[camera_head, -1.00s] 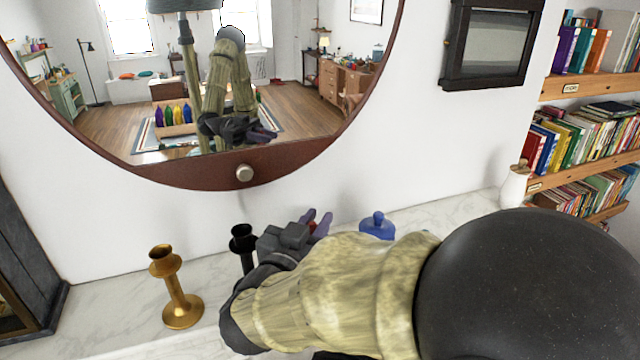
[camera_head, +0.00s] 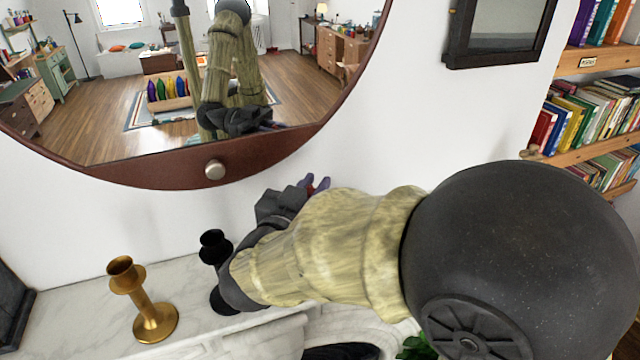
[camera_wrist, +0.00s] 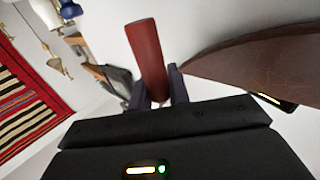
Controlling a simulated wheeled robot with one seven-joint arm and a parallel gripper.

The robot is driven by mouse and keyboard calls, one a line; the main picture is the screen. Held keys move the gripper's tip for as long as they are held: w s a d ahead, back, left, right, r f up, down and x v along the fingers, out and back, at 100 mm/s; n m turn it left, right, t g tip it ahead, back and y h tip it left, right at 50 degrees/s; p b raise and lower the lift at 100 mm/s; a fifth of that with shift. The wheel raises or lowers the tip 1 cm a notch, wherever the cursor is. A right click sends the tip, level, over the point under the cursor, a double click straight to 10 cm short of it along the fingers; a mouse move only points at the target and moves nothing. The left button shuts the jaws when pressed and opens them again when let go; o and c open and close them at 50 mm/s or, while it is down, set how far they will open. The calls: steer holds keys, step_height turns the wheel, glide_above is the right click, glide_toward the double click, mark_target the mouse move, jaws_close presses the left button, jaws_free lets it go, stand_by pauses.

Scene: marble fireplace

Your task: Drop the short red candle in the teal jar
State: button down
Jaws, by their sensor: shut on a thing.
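The red candle (camera_wrist: 147,52) stands out between the two fingers of my gripper (camera_wrist: 156,84) in the wrist view. The gripper is shut on it near its lower end. In the head view my gripper (camera_head: 317,186) is beyond my forearm, close to the wall under the mirror, and only a sliver of red shows between the purple fingertips. I see no clearly teal jar now. A small blue thing (camera_wrist: 70,9) is at the top left of the wrist view, too cropped to identify.
A brass candlestick (camera_head: 147,305) and a black candlestick (camera_head: 216,248) stand on the marble mantel (camera_head: 75,318), the black one partly behind my arm. The round mirror's brown frame (camera_head: 120,183) is close above. A dark picture frame (camera_head: 500,35) and bookshelves (camera_head: 590,140) are at right.

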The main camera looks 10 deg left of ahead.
steer(key=shift+s+a, duration=0.3)
steer(key=shift+s, duration=0.35)
steer(key=shift+a+f+y, duration=0.1)
steer(key=shift+f+y, duration=0.2)
steer(key=shift+w+f+b, duration=0.25)
steer(key=shift+f+b, duration=0.55)
steer(key=shift+b, duration=0.15)
steer(key=shift+f+b, duration=2.35)
steer(key=shift+f, duration=0.55)
steer(key=c, duration=0.8)
jaws_free()
steer(key=shift+o, duration=0.2)
steer(key=shift+r, duration=0.1)
steer(key=shift+r+p, duration=3.4)
steer(key=shift+r, duration=0.55)
